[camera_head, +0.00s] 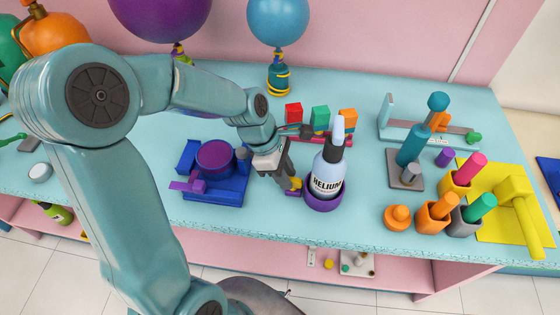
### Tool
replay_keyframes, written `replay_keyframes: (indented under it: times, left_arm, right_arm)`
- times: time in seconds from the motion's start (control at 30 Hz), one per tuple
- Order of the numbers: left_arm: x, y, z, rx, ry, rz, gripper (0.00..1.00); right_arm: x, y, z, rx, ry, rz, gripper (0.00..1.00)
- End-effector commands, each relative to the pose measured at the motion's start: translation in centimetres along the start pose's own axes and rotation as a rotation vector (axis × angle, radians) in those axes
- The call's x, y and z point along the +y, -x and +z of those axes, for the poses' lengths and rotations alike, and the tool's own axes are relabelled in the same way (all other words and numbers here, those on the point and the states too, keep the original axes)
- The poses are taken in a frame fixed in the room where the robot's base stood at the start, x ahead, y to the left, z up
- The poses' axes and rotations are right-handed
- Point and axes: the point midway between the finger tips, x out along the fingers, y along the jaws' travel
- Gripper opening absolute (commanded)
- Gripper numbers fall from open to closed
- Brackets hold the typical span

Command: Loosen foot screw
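A helium bottle (328,172) with a dark "HELIUM" label and a pale blue top stands upright in a purple round foot (323,203) near the table's front edge. A small yellow piece (296,184), which looks like the foot screw, sits at the left side of the foot. My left gripper (292,184) reaches down from the left, with its fingertips at the yellow piece. The fingers partly hide it, so I cannot tell whether they are closed on it. My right gripper is not in view.
A blue fixture with a purple cylinder (215,157) stands left of my gripper. Red, green and orange blocks (320,118) stand behind the bottle. Orange and grey holders (436,216) with coloured handles and a yellow mallet (518,205) are at right. Balloons (278,20) float behind.

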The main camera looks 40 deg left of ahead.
Motion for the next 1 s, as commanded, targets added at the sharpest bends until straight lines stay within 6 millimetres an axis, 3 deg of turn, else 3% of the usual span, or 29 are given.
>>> replay_keyframes:
  times: [0.17, 0.4, 0.6, 0.8, 1.0]
  left_arm:
    - [0.1, 3.1, 0.0, -0.001, 0.000, 0.009, 0.28]
    - [0.1, 9.6, 0.0, 0.000, 0.001, 0.010, 0.28]
    - [0.0, 13.8, 0.0, 0.000, 0.000, 0.007, 0.28]
    - [0.0, 15.9, 0.0, 0.000, 0.001, 0.005, 0.28]
    - [0.0, 16.2, 0.0, 0.000, 0.000, 0.004, 0.28]
  right_arm:
    - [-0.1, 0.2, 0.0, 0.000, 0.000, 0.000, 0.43]
    - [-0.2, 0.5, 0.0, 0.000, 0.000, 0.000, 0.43]
    - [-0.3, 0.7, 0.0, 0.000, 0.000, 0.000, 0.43]
    - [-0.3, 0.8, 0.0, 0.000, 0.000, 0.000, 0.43]
    - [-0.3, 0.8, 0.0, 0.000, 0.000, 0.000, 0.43]
